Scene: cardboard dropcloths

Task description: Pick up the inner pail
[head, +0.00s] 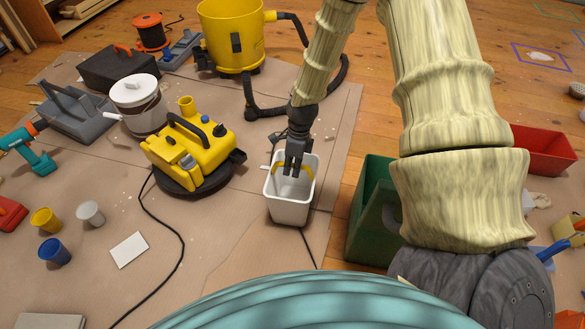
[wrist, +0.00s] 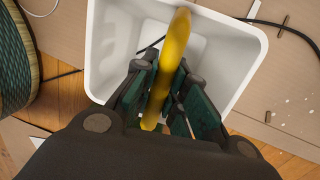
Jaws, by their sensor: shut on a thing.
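A white, square-mouthed pail (head: 290,212) stands open end up at the middle of the head view. I take it for the inner pail. A yellow curved handle (wrist: 179,35) runs across its mouth. My gripper (head: 291,170) points down into the mouth from above. In the wrist view, my gripper (wrist: 163,88) has its dark green fingers on either side of the yellow handle, shut on it. The white pail walls (wrist: 108,40) surround the fingers. I cannot tell whether the pail's base touches the dropcloth.
A green box (head: 372,210) stands close to the pail's right. A yellow machine (head: 190,150) is to its left, and a yellow vacuum drum (head: 232,35) with a black hose is behind. A black cable (head: 308,247) runs below the pail. Dropcloth (head: 240,265) in front is mostly clear.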

